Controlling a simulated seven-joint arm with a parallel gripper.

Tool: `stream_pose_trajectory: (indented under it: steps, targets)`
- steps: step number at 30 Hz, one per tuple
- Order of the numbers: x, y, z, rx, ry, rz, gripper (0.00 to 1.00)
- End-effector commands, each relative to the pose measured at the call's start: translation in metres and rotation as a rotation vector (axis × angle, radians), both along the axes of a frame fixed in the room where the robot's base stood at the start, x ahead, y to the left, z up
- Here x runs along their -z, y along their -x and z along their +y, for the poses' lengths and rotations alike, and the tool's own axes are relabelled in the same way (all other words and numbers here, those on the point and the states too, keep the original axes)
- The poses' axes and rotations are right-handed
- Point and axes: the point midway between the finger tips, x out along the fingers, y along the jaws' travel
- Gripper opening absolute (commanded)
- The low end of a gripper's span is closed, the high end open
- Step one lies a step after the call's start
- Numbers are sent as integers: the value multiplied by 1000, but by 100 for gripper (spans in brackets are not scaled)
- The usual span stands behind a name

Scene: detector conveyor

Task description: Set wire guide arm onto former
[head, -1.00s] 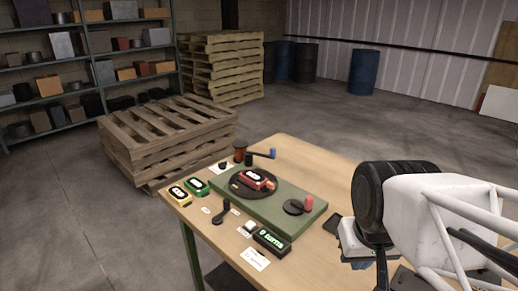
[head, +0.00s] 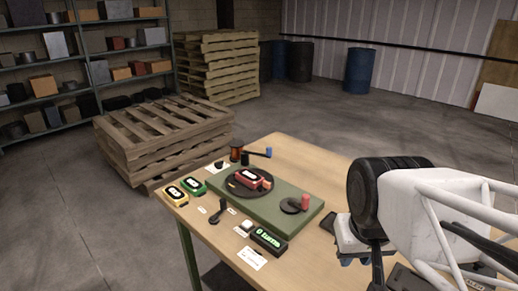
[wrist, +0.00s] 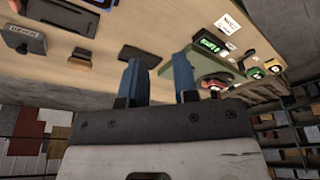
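A black turntable (head: 234,188) on a green base (head: 277,214) carries a red block (head: 247,179) with a white oval mark, apparently the former. An arm with a blue end (head: 268,152) sticks out beside a copper-coloured spool (head: 236,150) behind it; a black lever (head: 217,212) stands on the table in front. I cannot tell which is the wire guide arm. My gripper (wrist: 158,82) is open and empty, its blue fingers apart. In the head view it (head: 357,261) hangs at the table's right side, away from the base.
A crank disc with a red knob (head: 305,201) sits on the base's right. Yellow (head: 175,193) and green (head: 193,185) blocks lie at the left. A lit display (head: 269,240) and a card (head: 252,259) are in front. Dark parts (wrist: 24,39) lie nearer my gripper.

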Motion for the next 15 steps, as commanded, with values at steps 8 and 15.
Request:
stream_pose_trajectory:
  steps: [8,15]
  targets:
    - [-15,-31,2,1,-2,12,51]
    - [-35,-83,6,2,-5,32,51]
